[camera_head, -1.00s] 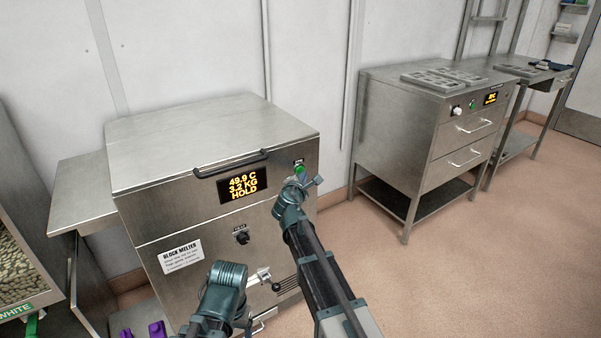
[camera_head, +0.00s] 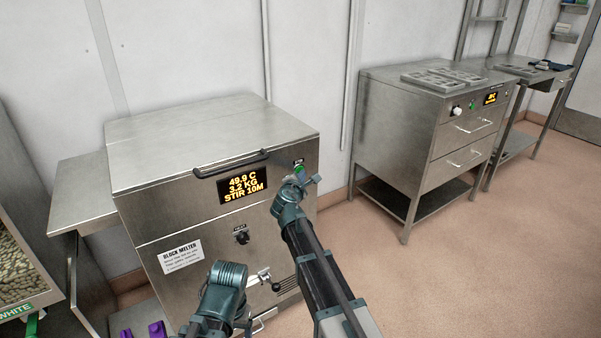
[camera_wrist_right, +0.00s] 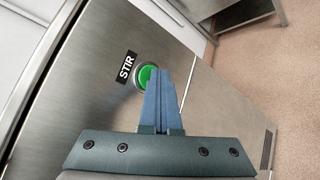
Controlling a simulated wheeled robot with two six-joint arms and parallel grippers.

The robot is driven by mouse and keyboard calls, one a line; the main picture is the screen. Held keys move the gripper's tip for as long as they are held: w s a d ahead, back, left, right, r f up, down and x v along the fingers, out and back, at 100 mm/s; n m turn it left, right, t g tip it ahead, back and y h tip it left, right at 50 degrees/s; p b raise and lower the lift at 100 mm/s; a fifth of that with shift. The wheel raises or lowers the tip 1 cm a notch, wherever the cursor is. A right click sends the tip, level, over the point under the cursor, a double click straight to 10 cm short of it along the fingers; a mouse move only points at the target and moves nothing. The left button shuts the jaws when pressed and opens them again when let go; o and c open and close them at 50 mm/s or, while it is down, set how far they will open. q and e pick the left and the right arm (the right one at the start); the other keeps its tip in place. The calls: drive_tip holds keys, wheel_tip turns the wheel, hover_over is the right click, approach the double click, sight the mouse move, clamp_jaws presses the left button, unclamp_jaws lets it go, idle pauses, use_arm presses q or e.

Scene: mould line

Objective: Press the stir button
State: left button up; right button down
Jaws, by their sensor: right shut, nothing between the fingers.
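The green stir button (camera_wrist_right: 146,74), with a black STIR label (camera_wrist_right: 126,66) beside it, is on the front of the steel block melter (camera_head: 215,155). In the head view the button (camera_head: 299,170) shows just above my right gripper (camera_head: 299,182). In the right wrist view my right gripper (camera_wrist_right: 161,72) is shut and empty, its fingertips at the button and covering part of it. The melter's display (camera_head: 243,186) reads 49.9 C, 3.2 KG, STIR 10M.
The melter has a black lid handle (camera_head: 231,164), a black knob (camera_head: 241,237) and a tap (camera_head: 262,280) on its front. A steel drawer cabinet (camera_head: 400,110) with moulds on top stands to the right. Open floor (camera_head: 480,260) lies in front of it.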

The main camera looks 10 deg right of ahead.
drive_tip(key=shift+s+d, duration=0.25)
drive_tip(key=shift+s, duration=0.55)
drive_tip(key=s, duration=0.1)
drive_tip(key=s+d, duration=0.1)
drive_tip(key=s, duration=0.2)
drive_tip(key=shift+s+d, duration=0.35)
drive_tip(key=shift+d, duration=0.05)
idle(0.5)
